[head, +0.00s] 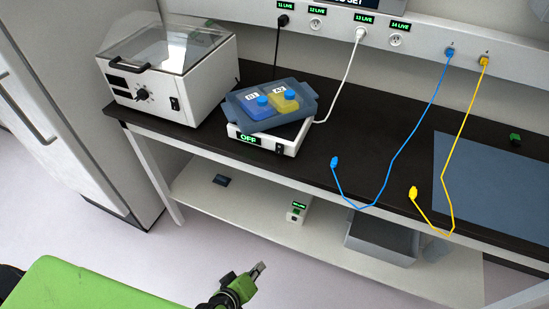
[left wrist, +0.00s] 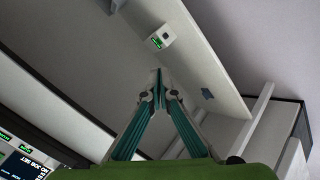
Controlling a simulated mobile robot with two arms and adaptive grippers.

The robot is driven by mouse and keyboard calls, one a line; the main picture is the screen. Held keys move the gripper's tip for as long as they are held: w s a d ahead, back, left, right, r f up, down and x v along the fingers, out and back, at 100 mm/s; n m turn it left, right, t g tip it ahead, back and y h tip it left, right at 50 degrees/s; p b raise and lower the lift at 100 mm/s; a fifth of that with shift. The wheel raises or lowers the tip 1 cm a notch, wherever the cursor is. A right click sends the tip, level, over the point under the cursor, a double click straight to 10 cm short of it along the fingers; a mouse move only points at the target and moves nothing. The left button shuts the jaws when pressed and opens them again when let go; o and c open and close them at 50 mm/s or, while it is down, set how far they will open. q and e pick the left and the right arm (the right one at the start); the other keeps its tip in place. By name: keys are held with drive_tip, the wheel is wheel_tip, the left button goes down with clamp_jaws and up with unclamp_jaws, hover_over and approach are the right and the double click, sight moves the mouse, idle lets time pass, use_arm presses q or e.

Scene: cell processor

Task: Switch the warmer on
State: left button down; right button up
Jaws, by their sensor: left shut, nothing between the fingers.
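The warmer (head: 257,139) is a low white box on the dark bench, with a display (head: 250,139) that reads OFF in green. A small black switch (head: 279,149) is on its front face, right of the display. A blue tray (head: 303,97) with a blue and a yellow item in it sits on top of the warmer. My left gripper (head: 262,267) is shut and empty, low in front of the bench and well apart from the warmer. In the left wrist view its fingers (left wrist: 157,78) meet at the tips. My right gripper is not in view.
A white machine with a clear lid (head: 168,75) stands left of the warmer. The lower shelf (head: 255,215) holds a small white box (head: 297,211) and a grey bin (head: 380,242).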

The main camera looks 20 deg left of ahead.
sight(278, 153)
use_arm(q)
drive_tip(key=w+a+r+n+t, duration=0.1)
drive_tip(key=w+r+n+t, duration=0.1)
drive_tip(key=r, duration=0.7)
drive_tip(key=w+r+n+t, duration=0.2)
drive_tip(key=w+r+n, duration=0.1)
drive_tip(key=r, duration=0.7)
drive_tip(key=w+a+r+n+t, duration=0.1)
drive_tip(key=w+r+n+t, duration=0.1)
drive_tip(key=r, duration=0.8)
drive_tip(key=shift+w+a+n+t, duration=0.3)
drive_tip(key=shift+w, duration=0.1)
drive_tip(key=shift+w+r, duration=0.1)
drive_tip(key=shift+r, duration=0.05)
drive_tip(key=w+p, duration=0.1)
drive_tip(key=w, duration=0.3)
drive_tip(key=w+d+f+p, duration=0.1)
drive_tip(key=w, duration=0.3)
drive_tip(key=w+p, duration=0.1)
drive_tip(key=w, duration=0.3)
drive_tip(key=shift+w+d+f, duration=0.2)
drive_tip(key=shift+d+f, duration=0.05)
drive_tip(key=shift+d, duration=0.15)
drive_tip(key=shift+w+f, duration=0.2)
drive_tip(key=shift+w, duration=0.4)
